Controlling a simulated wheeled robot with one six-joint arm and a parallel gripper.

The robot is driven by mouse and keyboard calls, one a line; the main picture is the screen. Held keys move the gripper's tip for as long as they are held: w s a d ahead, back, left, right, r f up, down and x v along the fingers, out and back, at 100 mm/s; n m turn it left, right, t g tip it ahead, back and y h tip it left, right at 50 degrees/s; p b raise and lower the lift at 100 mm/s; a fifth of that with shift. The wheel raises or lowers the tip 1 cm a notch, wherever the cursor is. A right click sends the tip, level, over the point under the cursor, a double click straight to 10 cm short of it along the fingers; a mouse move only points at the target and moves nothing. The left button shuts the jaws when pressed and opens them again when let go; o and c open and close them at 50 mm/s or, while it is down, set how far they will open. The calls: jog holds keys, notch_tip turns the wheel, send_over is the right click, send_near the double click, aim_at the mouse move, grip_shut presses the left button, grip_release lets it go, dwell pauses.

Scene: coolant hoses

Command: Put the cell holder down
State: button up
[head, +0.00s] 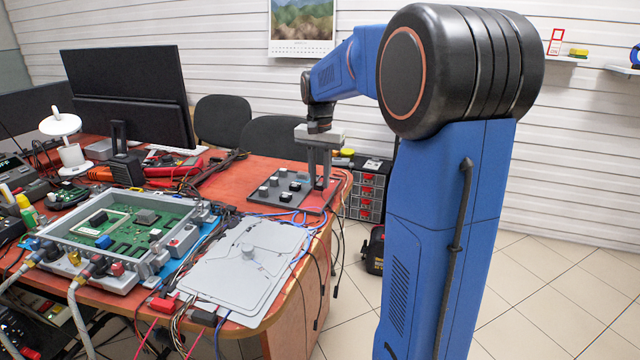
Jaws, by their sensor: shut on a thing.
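My gripper (319,183) points straight down over the far right corner of the red table. Its two grey fingers are shut, with their tips low at the right part of a dark flat plate (270,201). The cell holder between the fingertips is small and mostly hidden by the fingers, so I cannot make out its shape. I cannot tell whether it touches the plate. Several small grey and white blocks (285,197) stand on the plate, left of the fingers.
A grey cover panel (215,285) lies at the table's front. An open grey case with a green circuit board (130,225) is left of it. Blue and black cables (318,265) hang over the right edge. A monitor (125,85) and red-handled tools (175,170) stand behind.

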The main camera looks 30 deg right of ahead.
aim_at(319, 184)
jog(key=shift+f, duration=1)
jog(key=shift+f, duration=0.1)
jog(key=o, duration=1)
notch_tip(319, 184, up, 12)
jog(key=s+a+f+n+t, duration=0.1)
jog(key=s+a+f+n, duration=0.1)
jog(key=s+a, duration=0.4)
jog(key=s+a+f+n+t, duration=0.1)
jog(key=s+a+n, duration=0.25)
jog(key=s, duration=0.55)
jog(key=s+a+f+n+t, duration=0.1)
jog(key=s+a+f, duration=0.1)
jog(key=s+f, duration=0.2)
jog(key=s+a+f+n+t, duration=0.1)
jog(key=s+a+f+n, duration=0.1)
jog(key=s+f, duration=0.2)
jog(key=s+a+f+n, duration=0.2)
jog(key=s+f, duration=0.2)
jog(key=s, duration=0.3)
jog(key=shift+s+a+f+t, duration=0.15)
jog(key=shift+a+f+t, duration=0.1)
jog(key=shift+t, duration=0.15)
